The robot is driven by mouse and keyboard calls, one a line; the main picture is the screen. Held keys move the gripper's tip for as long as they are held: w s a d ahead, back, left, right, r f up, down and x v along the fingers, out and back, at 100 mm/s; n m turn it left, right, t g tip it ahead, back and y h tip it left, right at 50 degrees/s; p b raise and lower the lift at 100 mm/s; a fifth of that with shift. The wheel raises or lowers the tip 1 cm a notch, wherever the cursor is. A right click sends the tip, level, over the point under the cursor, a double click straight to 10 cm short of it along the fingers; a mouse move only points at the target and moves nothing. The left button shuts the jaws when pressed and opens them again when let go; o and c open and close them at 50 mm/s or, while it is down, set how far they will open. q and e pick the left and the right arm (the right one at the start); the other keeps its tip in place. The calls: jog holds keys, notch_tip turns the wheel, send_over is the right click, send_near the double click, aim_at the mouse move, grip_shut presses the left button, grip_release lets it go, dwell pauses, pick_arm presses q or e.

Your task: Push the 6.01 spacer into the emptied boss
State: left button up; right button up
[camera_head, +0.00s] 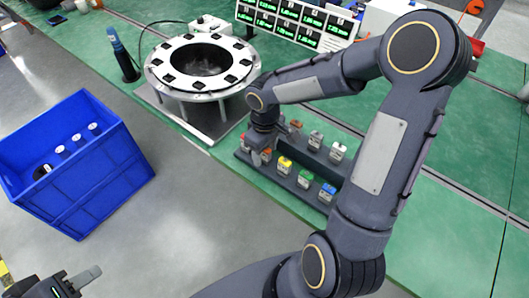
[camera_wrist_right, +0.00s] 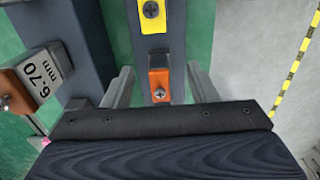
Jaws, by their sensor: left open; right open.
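My right gripper (camera_head: 262,156) is open, low over the left end of the dark spacer rack (camera_head: 310,189). In the right wrist view its two fingers (camera_wrist_right: 159,88) stand apart on either side of an orange block with a screw (camera_wrist_right: 159,85). I cannot tell whether they touch it. A grey spacer marked 6.70 mm (camera_wrist_right: 40,76) sits left of the fingers, beside another orange block. No 6.01 marking is readable, and I cannot tell which boss is empty. My left gripper (camera_head: 73,286) is open at the bottom left, partly out of frame.
Yellow (camera_head: 285,164), green (camera_head: 305,179) and blue (camera_head: 327,192) blocks line the rack's front row; white-labelled pieces (camera_head: 337,152) stand behind. A round fixture (camera_head: 167,79) is on the bench at left. A blue crate (camera_head: 105,178) with white cylinders stands on the floor. Green display panel (camera_head: 295,21) behind.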

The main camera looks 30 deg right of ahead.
dwell(0.5)
grip_shut()
jog(key=shift+r, duration=0.1)
jog(key=shift+r+p, duration=2.3)
jog(key=shift+r, duration=0.65)
jog(key=c, duration=1)
grip_release()
grip_shut()
